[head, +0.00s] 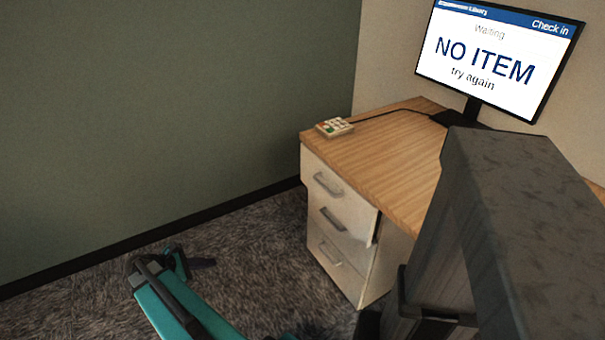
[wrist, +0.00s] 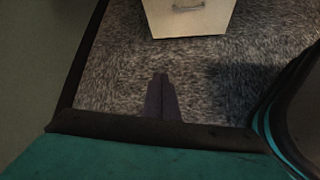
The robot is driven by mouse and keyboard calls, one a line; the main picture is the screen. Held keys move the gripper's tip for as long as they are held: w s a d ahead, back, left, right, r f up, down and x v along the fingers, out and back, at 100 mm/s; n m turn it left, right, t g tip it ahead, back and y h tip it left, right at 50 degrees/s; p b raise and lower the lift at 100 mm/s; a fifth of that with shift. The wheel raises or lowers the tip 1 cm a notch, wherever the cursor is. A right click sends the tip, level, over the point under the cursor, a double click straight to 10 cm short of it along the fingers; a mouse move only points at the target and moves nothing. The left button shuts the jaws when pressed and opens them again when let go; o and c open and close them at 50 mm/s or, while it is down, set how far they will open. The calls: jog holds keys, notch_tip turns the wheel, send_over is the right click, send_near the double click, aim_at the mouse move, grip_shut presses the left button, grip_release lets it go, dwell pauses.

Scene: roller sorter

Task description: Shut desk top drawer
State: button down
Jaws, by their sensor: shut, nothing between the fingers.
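The desk (head: 395,150) has a wood top and a white drawer unit with three grey-handled fronts. The top drawer (head: 350,192) appears to stand slightly out, with its right edge past the fronts below and a dark gap under its right corner. The middle drawer (head: 318,212) and bottom drawer (head: 345,272) look shut. My gripper (head: 205,263) is shut and empty, low over the carpet to the left of the drawers and apart from them. In the wrist view its dark fingers (wrist: 161,77) are together. A drawer front with a handle (wrist: 188,8) shows beyond them, cut off above.
A keypad (head: 335,127) sits at the desk's left corner, its cable running to a monitor (head: 490,55). A tall dark grey block (head: 525,220) stands in the right foreground. A green wall (head: 170,100) bounds the left. Carpet (head: 265,245) between gripper and drawers is clear.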

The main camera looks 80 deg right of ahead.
aim_at(310, 159)
jog(key=s+d+r+g+h+b, duration=0.1)
jog(key=s+d+r+b, duration=0.15)
jog(key=d, duration=0.25)
jog(key=s+d+r+n+g+h+b, duration=0.1)
jog(key=d+r, duration=0.2)
jog(key=d, duration=0.2)
jog(key=s+d+r+g+h+b, duration=0.1)
jog(key=s+d+r, duration=0.15)
jog(key=d, duration=0.35)
jog(key=s+d+r+g+b, duration=0.2)
jog(key=s+d+r, duration=0.2)
jog(key=s+r, duration=0.1)
jog(key=s+d+r+g+h+b, duration=0.1)
jog(key=s+d+r, duration=0.3)
jog(key=r, duration=0.4)
jog(key=shift+s+d+r+n+g+b, duration=0.25)
jog(key=shift+s+d+n+g+b, duration=0.15)
jog(key=shift+d+g+b, duration=0.4)
jog(key=shift+s+a, duration=0.1)
jog(key=shift+a, duration=0.05)
jog(key=b+x, duration=0.3)
jog(key=x, duration=1)
jog(key=shift+s+d+f+b, duration=0.1)
jog(key=shift+s+d+b, duration=0.1)
jog(key=shift+d+b, duration=0.15)
